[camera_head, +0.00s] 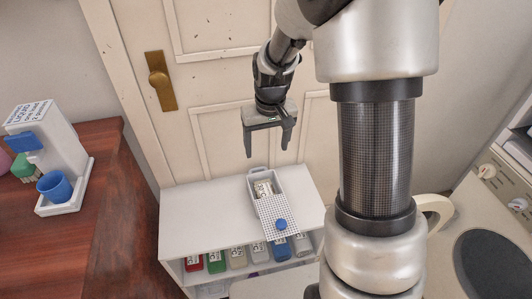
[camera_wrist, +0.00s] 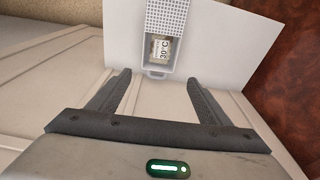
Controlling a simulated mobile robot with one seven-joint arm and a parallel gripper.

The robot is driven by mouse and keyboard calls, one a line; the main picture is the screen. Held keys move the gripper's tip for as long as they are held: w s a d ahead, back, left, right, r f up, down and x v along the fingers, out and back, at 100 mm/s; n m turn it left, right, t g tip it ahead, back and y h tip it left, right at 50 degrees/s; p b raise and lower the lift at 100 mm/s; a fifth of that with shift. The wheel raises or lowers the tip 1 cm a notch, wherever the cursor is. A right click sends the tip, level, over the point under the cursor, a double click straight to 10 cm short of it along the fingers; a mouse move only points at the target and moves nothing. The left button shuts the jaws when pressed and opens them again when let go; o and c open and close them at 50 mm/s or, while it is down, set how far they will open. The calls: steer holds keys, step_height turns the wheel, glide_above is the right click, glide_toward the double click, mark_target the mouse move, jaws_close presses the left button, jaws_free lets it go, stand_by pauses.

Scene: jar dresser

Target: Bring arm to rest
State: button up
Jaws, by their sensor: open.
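My gripper (camera_head: 268,141) hangs open and empty in front of the door, above the back of the white shelf unit. Its two fingers point down and apart in the head view. In the wrist view the open fingers (camera_wrist: 157,92) have nothing between them. Beyond them is a small grey tray (camera_wrist: 149,71) with a labelled jar (camera_wrist: 161,50) and a white perforated panel (camera_wrist: 166,17). My arm stands at the right of the head view and hides part of the scene behind it.
The white shelf unit (camera_head: 190,222) holds the tray on top and several coloured jars (camera_head: 216,262) below. A reddish wooden dresser (camera_head: 115,205) at left carries a white dispenser (camera_head: 58,140) and blue cup (camera_head: 54,187). The door (camera_head: 215,75) has a brass handle (camera_head: 160,80). A stove (camera_head: 490,235) is at right.

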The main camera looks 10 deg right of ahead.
steer(key=s+r+t, duration=0.2)
steer(key=s+r, duration=0.6)
steer(key=r, duration=0.5)
steer(key=s+r+t, duration=0.1)
steer(key=s+r, duration=0.3)
steer(key=s, duration=0.3)
steer(key=s+r+t, duration=0.1)
steer(key=s+r, duration=0.2)
steer(key=s, duration=0.5)
step_height(320, 180, up, 20)
steer(key=p, duration=1.9)
steer(key=shift+w+f+m+p, duration=0.2)
steer(key=shift+w+m+p, duration=0.1)
steer(key=shift+w+p, duration=0.1)
steer(key=shift+s, duration=0.15)
steer(key=shift+d, duration=0.1)
